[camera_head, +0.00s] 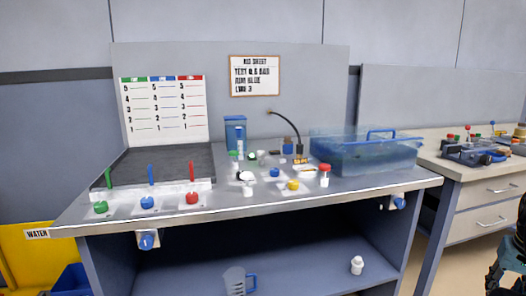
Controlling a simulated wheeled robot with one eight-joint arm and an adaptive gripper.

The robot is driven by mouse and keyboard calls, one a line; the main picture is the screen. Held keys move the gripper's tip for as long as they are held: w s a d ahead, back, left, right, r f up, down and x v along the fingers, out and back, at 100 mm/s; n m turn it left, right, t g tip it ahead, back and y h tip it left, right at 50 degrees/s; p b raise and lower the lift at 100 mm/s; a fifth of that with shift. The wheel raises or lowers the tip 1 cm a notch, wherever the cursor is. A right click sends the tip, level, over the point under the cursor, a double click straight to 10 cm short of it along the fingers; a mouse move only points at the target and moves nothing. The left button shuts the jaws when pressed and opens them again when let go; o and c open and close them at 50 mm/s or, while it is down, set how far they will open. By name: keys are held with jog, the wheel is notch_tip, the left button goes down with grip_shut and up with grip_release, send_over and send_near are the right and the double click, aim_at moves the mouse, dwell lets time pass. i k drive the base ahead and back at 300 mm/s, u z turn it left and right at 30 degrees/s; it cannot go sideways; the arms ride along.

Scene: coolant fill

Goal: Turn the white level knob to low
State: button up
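I cannot make out a clearly white level knob. On the workbench (300,197), a green knob (101,207), a blue knob (147,203) and a red knob (192,198) sit in a row on a pale strip at the left, each below an upright bar of its colour. Two more blue knobs on white plates are on the bench's front edge, one at the left (147,240) and one at the right (398,203). A dark part of my arm (512,258) shows at the lower right edge, far from these knobs. Its fingertips cannot be made out.
A translucent blue tank (366,155) stands at the bench's right. Small bottles and caps, including a red-capped bottle (325,177), crowd the middle. A level chart (164,108) and a mix sheet (255,76) are behind. A jug (236,281) stands below. Another bench stands right.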

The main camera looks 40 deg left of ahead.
aim_at(261, 153)
jog(key=k, duration=1.55)
jog(key=u, duration=1.3)
jog(key=i, duration=0.95)
